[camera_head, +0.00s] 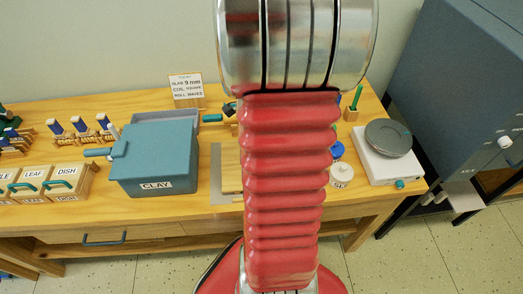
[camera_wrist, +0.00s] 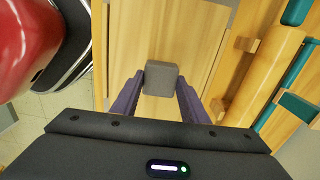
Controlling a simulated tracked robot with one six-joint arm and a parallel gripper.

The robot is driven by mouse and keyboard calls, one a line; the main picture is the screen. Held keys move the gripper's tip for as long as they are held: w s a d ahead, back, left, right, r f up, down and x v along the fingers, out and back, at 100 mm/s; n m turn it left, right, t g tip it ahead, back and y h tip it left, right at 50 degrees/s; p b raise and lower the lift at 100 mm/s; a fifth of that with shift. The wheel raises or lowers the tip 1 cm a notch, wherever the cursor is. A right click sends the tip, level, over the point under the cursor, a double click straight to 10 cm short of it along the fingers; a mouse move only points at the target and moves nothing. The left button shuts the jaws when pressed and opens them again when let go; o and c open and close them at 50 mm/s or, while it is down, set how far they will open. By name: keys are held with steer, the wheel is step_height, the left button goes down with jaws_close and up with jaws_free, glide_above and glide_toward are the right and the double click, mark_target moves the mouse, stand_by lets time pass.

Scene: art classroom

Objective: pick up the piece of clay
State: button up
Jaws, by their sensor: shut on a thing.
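The piece of clay (camera_wrist: 161,79) is a small grey block in the middle of the wrist view, above or on a pale wooden board (camera_wrist: 190,35). My gripper (camera_wrist: 160,84) is shut on it, with one purple finger at each side of the block. I cannot tell whether the clay still touches the board. In the head view my red arm hides the clay and the gripper.
A blue bin labelled CLAY (camera_head: 153,158) stands on the wooden table, left of my arm. A white scale (camera_head: 389,165) and a small white jar (camera_head: 341,177) stand to the right. A rolling pin (camera_wrist: 265,72) lies beside the board.

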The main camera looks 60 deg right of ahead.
step_height(320, 180, up, 7)
steer(key=shift+r, duration=0.2)
stand_by(0.6)
